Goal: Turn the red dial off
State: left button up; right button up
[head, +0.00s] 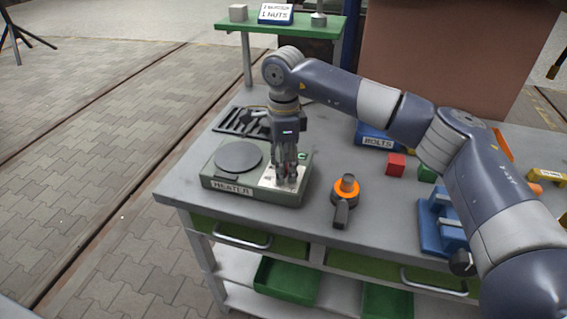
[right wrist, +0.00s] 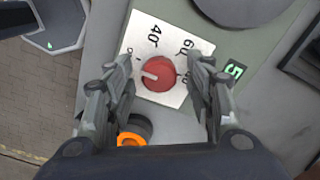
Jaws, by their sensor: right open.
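The heater (head: 255,196) is a grey-green box with a dark round plate, standing at the left front of the workbench. The red dial (right wrist: 158,75) sits on its white scale plate (right wrist: 175,45), which shows marks such as 40 and 60. The dial's white pointer line points to the left in the right wrist view, toward a partly hidden mark. My right gripper (right wrist: 166,88) is open, its fingers on either side of the dial and apart from it. In the head view my right gripper (head: 287,180) is above the heater's right part and hides the dial. My left gripper is not in view.
A small green display (right wrist: 234,72) is beside the scale plate. An orange and black tool (head: 345,192) lies right of the heater. A red block (head: 396,164), a blue BOLTS bin (head: 375,139) and a blue vise-like object (head: 440,222) are farther right. A dark rack (head: 241,121) lies behind.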

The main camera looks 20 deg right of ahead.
jog(key=shift+r, duration=0.2)
notch_tip(320, 180, up, 12)
jog(key=shift+f, duration=0.2)
dwell(0.5)
